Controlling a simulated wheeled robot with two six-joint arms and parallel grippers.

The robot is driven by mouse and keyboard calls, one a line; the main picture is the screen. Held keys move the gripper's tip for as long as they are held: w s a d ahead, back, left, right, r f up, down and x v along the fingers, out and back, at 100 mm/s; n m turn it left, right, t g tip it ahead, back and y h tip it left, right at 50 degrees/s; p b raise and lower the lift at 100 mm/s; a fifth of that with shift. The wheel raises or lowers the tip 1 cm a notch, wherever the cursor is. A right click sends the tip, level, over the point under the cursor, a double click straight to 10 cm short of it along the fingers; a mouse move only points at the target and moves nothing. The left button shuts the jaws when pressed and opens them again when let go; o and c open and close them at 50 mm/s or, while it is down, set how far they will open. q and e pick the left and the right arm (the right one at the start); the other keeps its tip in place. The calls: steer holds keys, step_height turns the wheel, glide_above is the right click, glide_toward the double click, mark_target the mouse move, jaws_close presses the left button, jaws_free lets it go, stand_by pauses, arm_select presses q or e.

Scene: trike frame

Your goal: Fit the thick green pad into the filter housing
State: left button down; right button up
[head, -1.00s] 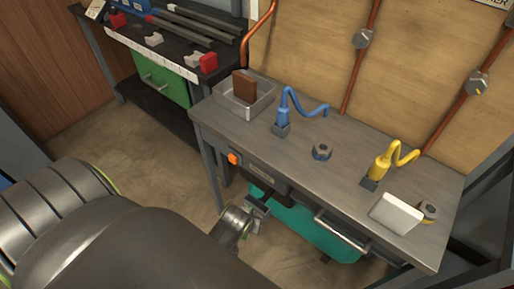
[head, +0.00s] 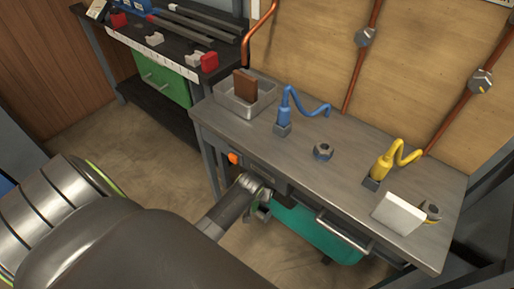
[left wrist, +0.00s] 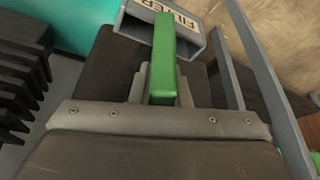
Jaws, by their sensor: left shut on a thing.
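In the left wrist view the thick green pad (left wrist: 163,62) is a long green block, held upright in the picture between the jaws of my left gripper (left wrist: 160,92). Its far end overlaps the filter housing (left wrist: 198,35), a grey open box with a FILTER label. The pad covers part of the housing's mouth and label. I cannot tell if its tip is inside or still in front. In the head view my left gripper (head: 262,207) is low at the front edge of the workbench, and the housing is not clearly visible. My right gripper is not in view.
The grey workbench (head: 335,172) holds a metal tray (head: 232,103) with a brown block, a blue hose, a nut, a yellow hose and a white block (head: 398,213). A teal bin (head: 308,232) is below it. Bare floor lies left of the bench.

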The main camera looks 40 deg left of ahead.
arm_select(q)
steer(key=shift+f, duration=0.45)
steer(key=c, duration=1.5)
jaws_free()
steer(key=shift+o, duration=0.7)
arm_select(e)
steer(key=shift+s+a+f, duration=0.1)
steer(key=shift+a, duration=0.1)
arm_select(q)
steer(key=shift+r, duration=0.25)
steer(key=p+v, duration=0.1)
steer(key=v, duration=0.2)
steer(key=shift+r, duration=0.3)
steer(key=s+d, duration=0.3)
steer(key=s, duration=0.8)
steer(key=shift+s+d, duration=0.2)
steer(key=shift+d, duration=0.1)
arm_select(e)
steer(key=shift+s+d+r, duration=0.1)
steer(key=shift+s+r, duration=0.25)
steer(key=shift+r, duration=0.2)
arm_select(q)
steer(key=shift+f, duration=0.15)
